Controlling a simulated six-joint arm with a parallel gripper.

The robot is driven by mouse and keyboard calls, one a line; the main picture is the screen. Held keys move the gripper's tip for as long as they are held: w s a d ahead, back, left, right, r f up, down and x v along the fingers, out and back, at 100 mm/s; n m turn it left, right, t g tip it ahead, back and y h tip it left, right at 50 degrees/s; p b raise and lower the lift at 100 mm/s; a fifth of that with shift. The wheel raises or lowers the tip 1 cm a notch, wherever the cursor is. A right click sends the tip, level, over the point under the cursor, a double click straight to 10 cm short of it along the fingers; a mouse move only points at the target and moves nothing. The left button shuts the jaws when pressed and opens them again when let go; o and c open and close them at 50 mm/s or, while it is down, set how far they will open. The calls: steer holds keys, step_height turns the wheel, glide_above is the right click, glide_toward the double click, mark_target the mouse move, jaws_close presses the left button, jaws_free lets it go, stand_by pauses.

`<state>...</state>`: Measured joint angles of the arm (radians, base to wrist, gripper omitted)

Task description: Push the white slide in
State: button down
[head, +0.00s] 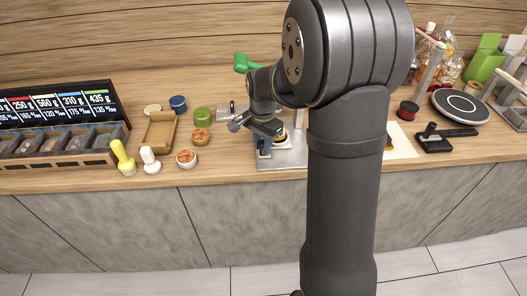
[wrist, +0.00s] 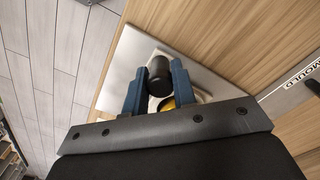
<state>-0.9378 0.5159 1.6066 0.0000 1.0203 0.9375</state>
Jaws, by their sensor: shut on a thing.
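My gripper (head: 264,146) points down over a pale metal base plate (head: 290,161) at the counter's front edge. In the wrist view its two blue fingers (wrist: 158,80) are shut on a black round knob (wrist: 159,70). The base plate also shows in the wrist view (wrist: 122,62).
A green-handled thing (head: 243,63) is behind. My arm hides the middle.

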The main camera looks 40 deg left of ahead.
steer(key=w+a, duration=0.3)
steer(key=shift+d, duration=0.1)
steer(key=c, duration=1.2)
jaws_free()
steer(key=shift+s, duration=0.1)
steer(key=shift+r, duration=0.1)
step_height(320, 180, up, 7)
steer(key=shift+r, duration=0.2)
